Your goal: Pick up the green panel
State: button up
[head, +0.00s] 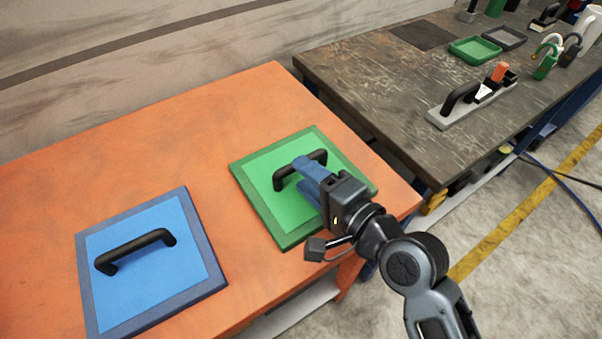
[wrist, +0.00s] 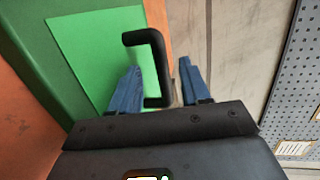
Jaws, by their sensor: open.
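The green panel (head: 262,185) lies flat on the orange table, with a darker green border and a black bar handle (head: 311,158) across its middle. My gripper (head: 303,170) is over the panel at the handle, its blue fingers reaching toward it. In the wrist view the panel (wrist: 95,50) fills the left side. The handle (wrist: 152,60) stands up from it, and its near part lies between the two open fingers of my gripper (wrist: 160,82), closer to the left finger. I cannot tell whether a finger touches the handle.
A blue panel (head: 190,255) with a black handle lies on the orange table (head: 130,130) to the left. A dark worn workbench (head: 380,80) stands behind on the right, with a hand plane (head: 470,100), a green tray (head: 475,50) and other items. The orange table's back left is clear.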

jog(key=x, duration=0.4)
jog(key=shift+w+a, duration=0.1)
jog(key=shift+a, duration=0.1)
grip_shut()
dwell(0.3)
